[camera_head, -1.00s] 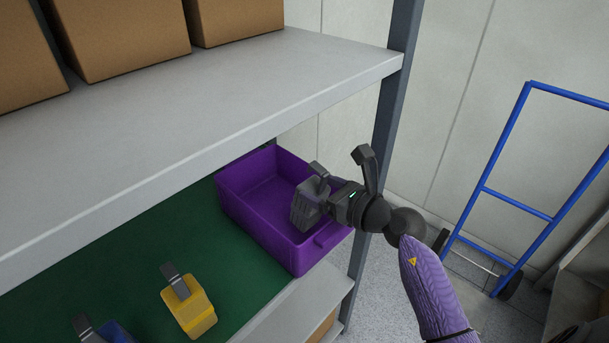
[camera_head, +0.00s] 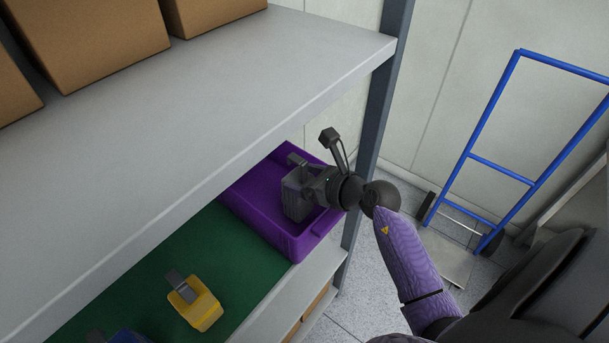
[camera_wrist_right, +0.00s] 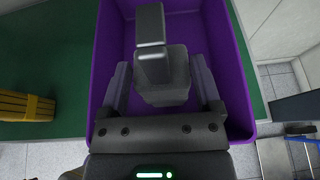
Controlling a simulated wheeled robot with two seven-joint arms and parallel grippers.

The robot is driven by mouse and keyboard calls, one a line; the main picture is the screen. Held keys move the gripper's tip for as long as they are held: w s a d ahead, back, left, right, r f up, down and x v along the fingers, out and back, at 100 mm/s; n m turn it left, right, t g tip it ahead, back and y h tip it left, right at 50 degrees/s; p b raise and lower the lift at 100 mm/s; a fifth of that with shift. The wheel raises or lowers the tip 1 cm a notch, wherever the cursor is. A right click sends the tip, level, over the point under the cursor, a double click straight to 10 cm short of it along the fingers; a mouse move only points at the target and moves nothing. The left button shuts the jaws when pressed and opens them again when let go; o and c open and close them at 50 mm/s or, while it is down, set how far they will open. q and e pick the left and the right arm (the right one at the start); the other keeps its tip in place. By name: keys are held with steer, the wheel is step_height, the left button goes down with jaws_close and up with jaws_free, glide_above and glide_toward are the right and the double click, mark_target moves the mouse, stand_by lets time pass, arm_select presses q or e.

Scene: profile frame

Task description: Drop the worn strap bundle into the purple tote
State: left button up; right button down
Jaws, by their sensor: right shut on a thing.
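The worn strap bundle (camera_head: 296,198) is a grey block with a dark strap loop on top. It also shows in the right wrist view (camera_wrist_right: 163,85), between the two fingers. My right gripper (camera_head: 308,186) is shut on it and holds it over the purple tote (camera_head: 297,246), inside the outline of its rim. In the right wrist view the tote (camera_wrist_right: 232,60) surrounds the bundle on the left, right and far sides. I cannot tell whether the bundle touches the tote floor. My left gripper is not in view.
The tote stands on a green mat (camera_head: 225,245) on the lower shelf. A yellow strapped bundle (camera_head: 196,305) and a blue one (camera_head: 128,337) lie left of it. The grey upper shelf (camera_head: 200,90) overhangs, with a post (camera_head: 383,100) at right. A blue hand truck (camera_head: 490,165) stands beyond.

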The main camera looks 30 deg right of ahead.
steer(key=shift+a+f, duration=0.1)
steer(key=shift+f, duration=0.15)
jaws_free()
steer(key=shift+r, duration=0.15)
steer(key=shift+s+d+r+p, duration=0.25)
steer(key=shift+s+r+p, duration=0.35)
steer(key=shift+r, duration=0.25)
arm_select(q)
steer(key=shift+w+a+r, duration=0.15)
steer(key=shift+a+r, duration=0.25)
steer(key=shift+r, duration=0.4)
arm_select(e)
steer(key=v, duration=1)
steer(key=shift+s, duration=0.3)
